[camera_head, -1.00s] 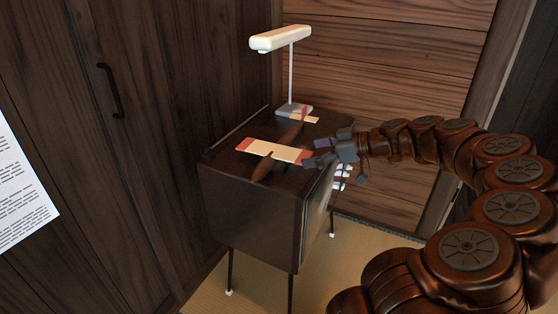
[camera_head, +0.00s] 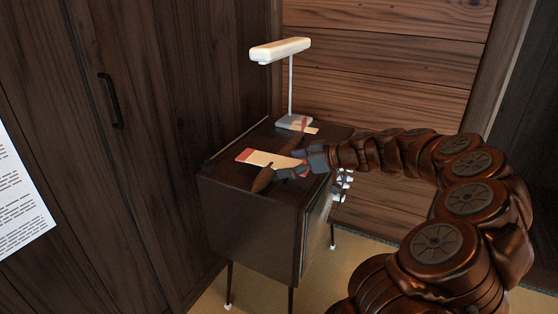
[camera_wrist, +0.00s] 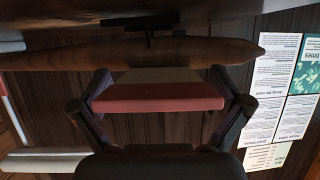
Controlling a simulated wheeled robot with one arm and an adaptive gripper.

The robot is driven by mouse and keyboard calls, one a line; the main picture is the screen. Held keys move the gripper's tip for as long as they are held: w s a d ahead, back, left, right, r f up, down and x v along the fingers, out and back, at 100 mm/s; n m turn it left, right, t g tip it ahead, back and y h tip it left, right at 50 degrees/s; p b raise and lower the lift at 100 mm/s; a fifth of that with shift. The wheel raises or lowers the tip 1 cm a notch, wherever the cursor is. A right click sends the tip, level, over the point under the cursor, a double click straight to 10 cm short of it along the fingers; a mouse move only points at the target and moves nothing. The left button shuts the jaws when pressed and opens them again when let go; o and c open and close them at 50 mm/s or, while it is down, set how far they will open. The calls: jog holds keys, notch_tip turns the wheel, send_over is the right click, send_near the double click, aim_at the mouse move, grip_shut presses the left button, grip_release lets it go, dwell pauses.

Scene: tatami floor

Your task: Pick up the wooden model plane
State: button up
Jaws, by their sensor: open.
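The wooden model plane (camera_head: 264,180) lies on top of a dark cabinet (camera_head: 250,237), with a brown fuselage and a cream wing with red tips. In the wrist view its fuselage (camera_wrist: 180,52) runs across the picture, and the red-tipped wing (camera_wrist: 158,97) points towards me between the fingers. My gripper (camera_head: 291,165) is at the right end of the wing. In the wrist view my gripper (camera_wrist: 158,88) is open, with one finger on each side of the wing. I cannot tell whether the fingers touch it.
A white desk lamp (camera_head: 281,49) stands on the cabinet behind the plane, its base close to the tail. A dark wooden wardrobe (camera_head: 120,130) is on the left and a plank wall (camera_head: 400,70) behind. Posted sheets (camera_wrist: 275,85) show at the right of the wrist view.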

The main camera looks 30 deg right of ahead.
jog(key=c, duration=1.3)
jog(key=shift+r, duration=0.1)
